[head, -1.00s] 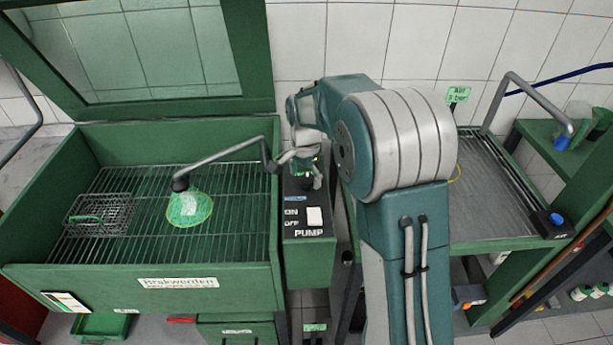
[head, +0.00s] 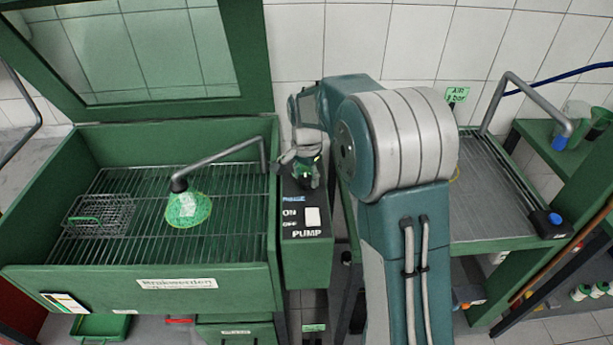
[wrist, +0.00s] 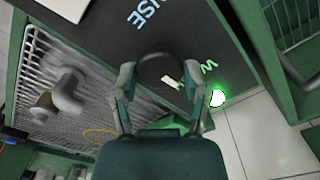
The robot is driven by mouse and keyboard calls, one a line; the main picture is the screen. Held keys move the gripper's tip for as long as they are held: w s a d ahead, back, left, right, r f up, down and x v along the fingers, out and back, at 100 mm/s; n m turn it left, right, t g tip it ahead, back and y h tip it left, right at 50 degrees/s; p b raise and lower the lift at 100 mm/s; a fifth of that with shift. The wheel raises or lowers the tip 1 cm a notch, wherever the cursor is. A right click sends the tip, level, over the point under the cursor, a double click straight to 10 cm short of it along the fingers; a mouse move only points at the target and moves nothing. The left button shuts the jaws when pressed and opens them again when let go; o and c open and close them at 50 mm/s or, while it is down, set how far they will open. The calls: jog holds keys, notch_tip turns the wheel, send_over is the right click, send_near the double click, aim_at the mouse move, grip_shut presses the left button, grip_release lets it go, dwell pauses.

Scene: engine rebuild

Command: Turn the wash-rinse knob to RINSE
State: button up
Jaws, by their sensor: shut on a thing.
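The wash-rinse knob (wrist: 155,66) is a round black knob on the dark panel top, with a white mark (wrist: 171,80) near its lower edge in the wrist view. My gripper (wrist: 160,76) is shut on it, one finger on each side. In the head view my gripper (head: 303,167) is over the back of the pump control box, and its fingers mostly hide the knob. A light-blue label ending in "SE" (wrist: 148,14) is on one side of the knob in the wrist view; a pale green label starting with "W" (wrist: 208,65) is on the other.
A green lamp (wrist: 217,98) glows beside the knob. A white rocker switch (head: 312,216) marked ON and OFF is at the panel front. The green wash basin (head: 200,267) with a grid and bent spout (head: 222,164) is left; a slatted drain table (head: 490,185) is right.

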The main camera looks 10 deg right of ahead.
jog(key=n, duration=0.5)
jog(key=shift+s+a+f, duration=0.1)
jog(key=shift+s+f, duration=0.05)
jog(key=shift+f, duration=0.1)
jog(key=n, duration=0.5)
jog(key=shift+n, duration=0.4)
jog(key=n, duration=1)
jog(key=shift+n, duration=0.4)
jog(key=shift+r, duration=0.1)
jog(key=o, duration=1.1)
jog(key=shift+o, duration=0.2)
